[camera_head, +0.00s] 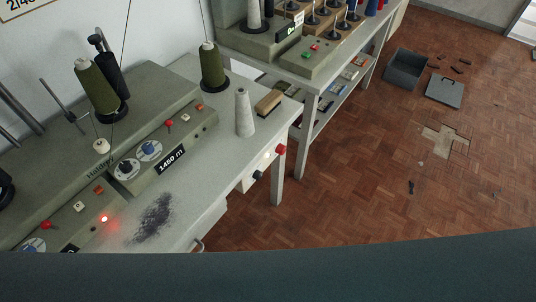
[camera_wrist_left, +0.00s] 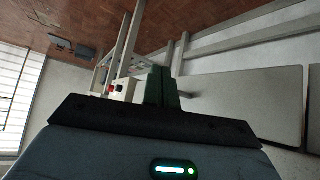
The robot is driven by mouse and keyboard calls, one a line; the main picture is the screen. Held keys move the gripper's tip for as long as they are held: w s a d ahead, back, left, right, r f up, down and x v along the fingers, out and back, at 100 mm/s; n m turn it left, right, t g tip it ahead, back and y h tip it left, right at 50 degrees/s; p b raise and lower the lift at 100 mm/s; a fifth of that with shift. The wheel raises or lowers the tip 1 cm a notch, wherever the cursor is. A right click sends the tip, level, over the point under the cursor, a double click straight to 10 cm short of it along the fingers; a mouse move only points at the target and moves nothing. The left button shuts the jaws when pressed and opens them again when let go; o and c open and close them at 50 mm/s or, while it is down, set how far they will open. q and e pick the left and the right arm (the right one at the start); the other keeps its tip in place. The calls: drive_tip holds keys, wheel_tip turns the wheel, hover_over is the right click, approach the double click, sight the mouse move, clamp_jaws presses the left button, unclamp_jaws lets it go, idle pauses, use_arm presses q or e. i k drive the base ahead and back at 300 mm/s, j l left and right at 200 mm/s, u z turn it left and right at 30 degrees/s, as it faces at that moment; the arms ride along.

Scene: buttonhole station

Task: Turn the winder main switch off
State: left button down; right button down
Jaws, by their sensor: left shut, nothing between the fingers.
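In the head view a pale control box (camera_head: 262,165) is fixed to the front edge of the winder bench, near its right end. It carries a red knob (camera_head: 281,150), a small pale part and a black knob (camera_head: 258,175). I cannot tell which is the main switch or its position. The grey-green winder (camera_head: 150,90) stands on the bench; a red lamp (camera_head: 104,219) glows on its panel. In the left wrist view, my left gripper (camera_wrist_left: 160,86) is shut and empty. The box (camera_wrist_left: 122,90) with its red knob (camera_wrist_left: 111,88) shows beyond it. My right gripper is not in view.
Thread cones (camera_head: 243,112), a brush (camera_head: 268,102) and dark lint (camera_head: 154,217) lie or stand on the bench (camera_head: 205,175). A second bench (camera_head: 315,85) stands behind. A grey crate (camera_head: 405,69) is on the parquet floor, which is mostly clear at right.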

sight(280, 149)
drive_tip(key=i+l+u, duration=0.1)
drive_tip(key=l+u, duration=0.5)
drive_tip(key=u, duration=0.2)
drive_tip(key=l+u, duration=0.3)
drive_tip(key=l, duration=1.5)
drive_tip(key=l+u, duration=0.1)
drive_tip(key=l, duration=0.8)
drive_tip(key=k+l, duration=0.15)
drive_tip(key=l, duration=0.7)
drive_tip(key=i+u, duration=0.05)
